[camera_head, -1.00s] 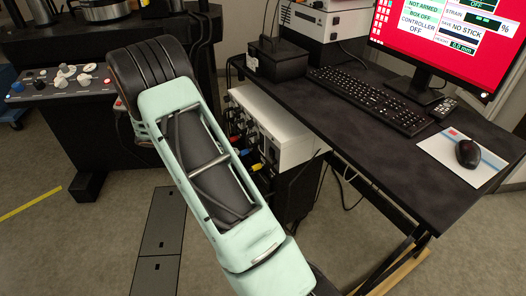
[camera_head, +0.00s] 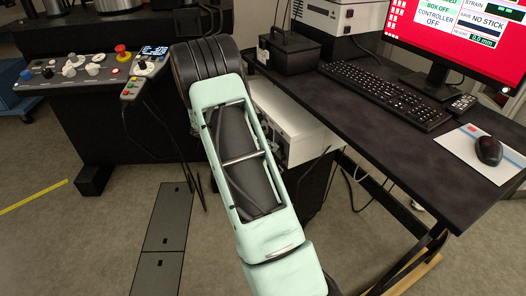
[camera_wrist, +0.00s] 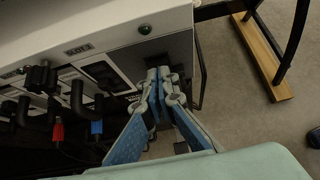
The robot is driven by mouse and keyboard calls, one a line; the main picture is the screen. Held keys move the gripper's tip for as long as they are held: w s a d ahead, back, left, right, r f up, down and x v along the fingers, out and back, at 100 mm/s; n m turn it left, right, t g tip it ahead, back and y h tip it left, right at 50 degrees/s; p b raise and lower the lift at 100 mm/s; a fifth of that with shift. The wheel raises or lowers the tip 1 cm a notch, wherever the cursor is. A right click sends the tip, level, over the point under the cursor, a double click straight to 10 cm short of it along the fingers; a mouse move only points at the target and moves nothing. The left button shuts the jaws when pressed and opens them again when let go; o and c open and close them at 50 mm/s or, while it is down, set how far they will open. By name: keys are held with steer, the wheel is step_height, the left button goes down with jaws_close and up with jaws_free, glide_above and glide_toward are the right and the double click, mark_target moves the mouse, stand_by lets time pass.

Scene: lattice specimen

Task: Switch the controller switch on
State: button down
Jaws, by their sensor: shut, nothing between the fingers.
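The controller is likely the pale box (camera_head: 290,125) under the desk, partly behind my arm in the head view. In the wrist view its front panel (camera_wrist: 110,55) shows a small green round button (camera_wrist: 145,29), black sockets and plugged cables. I cannot tell for sure which part is the switch. My gripper (camera_wrist: 160,80), with blue finger pads, is shut and empty in front of the panel's end, below the green button. Whether it touches the panel is unclear. In the head view my gripper is hidden. The monitor (camera_head: 470,30) reads "CONTROLLER OFF".
The dark desk (camera_head: 360,110) holds a keyboard (camera_head: 385,95), a mouse (camera_head: 488,150) and a black box (camera_head: 288,52). Black cables (camera_wrist: 78,105) with red and blue connectors hang left of my gripper. A desk leg with a wooden foot (camera_wrist: 264,58) stands right. Floor between is open.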

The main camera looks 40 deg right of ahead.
steer(key=shift+d+r, duration=0.1)
steer(key=shift+d, duration=0.05)
steer(key=d+y+p, duration=0.1)
steer(key=p, duration=0.2)
steer(key=shift+s+r, duration=0.1)
steer(key=shift+r, duration=0.3)
steer(key=shift+a+r+p, duration=0.15)
steer(key=shift+r+p, duration=0.35)
steer(key=shift+p, duration=0.05)
steer(key=p+v, duration=0.4)
steer(key=v, duration=0.9)
steer(key=shift+a+f, duration=0.25)
steer(key=shift+a, duration=0.05)
